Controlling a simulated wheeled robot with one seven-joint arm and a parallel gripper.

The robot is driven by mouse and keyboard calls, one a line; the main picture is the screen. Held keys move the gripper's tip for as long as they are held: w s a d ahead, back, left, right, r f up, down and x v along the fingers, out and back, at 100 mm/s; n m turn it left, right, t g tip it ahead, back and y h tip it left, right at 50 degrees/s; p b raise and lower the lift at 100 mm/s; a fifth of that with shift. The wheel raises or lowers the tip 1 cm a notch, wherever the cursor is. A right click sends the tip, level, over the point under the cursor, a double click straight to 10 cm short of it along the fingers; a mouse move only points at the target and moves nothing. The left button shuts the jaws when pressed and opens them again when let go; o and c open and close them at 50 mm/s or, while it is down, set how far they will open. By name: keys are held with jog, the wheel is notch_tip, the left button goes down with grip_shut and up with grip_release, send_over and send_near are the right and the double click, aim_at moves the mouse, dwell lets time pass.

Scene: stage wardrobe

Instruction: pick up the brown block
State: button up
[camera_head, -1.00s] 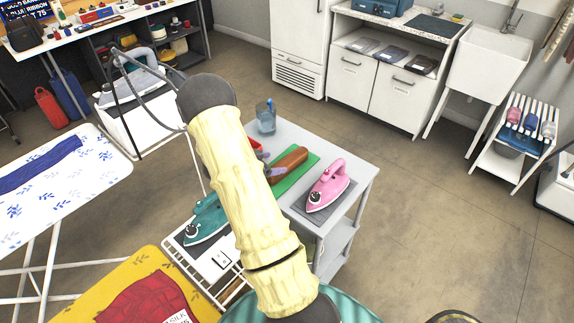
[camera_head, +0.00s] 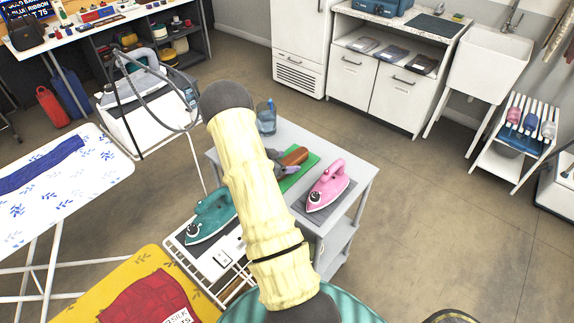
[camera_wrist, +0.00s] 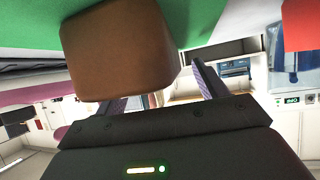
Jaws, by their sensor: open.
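The brown block (camera_head: 295,154) lies on a green mat (camera_head: 308,168) on the grey cart, partly hidden behind my arm and gripper. My gripper (camera_head: 280,165) is open at the block's left end. In the wrist view, the brown block (camera_wrist: 120,48) is large and close at the upper left. One finger of my gripper (camera_wrist: 172,84) shows to the right of the block. The other is mostly hidden behind it. I cannot tell whether the fingers touch the block.
A pink iron (camera_head: 328,187) stands on a grey pad at the cart's right. A teal iron (camera_head: 211,217) is at the left. A red thing (camera_wrist: 302,24) shows in the wrist view. Open floor lies to the right.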

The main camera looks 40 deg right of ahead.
aim_at(284, 162)
jog(key=shift+c, duration=0.4)
jog(key=c, duration=1.2)
jog(key=shift+r, duration=0.1)
notch_tip(284, 162, up, 10)
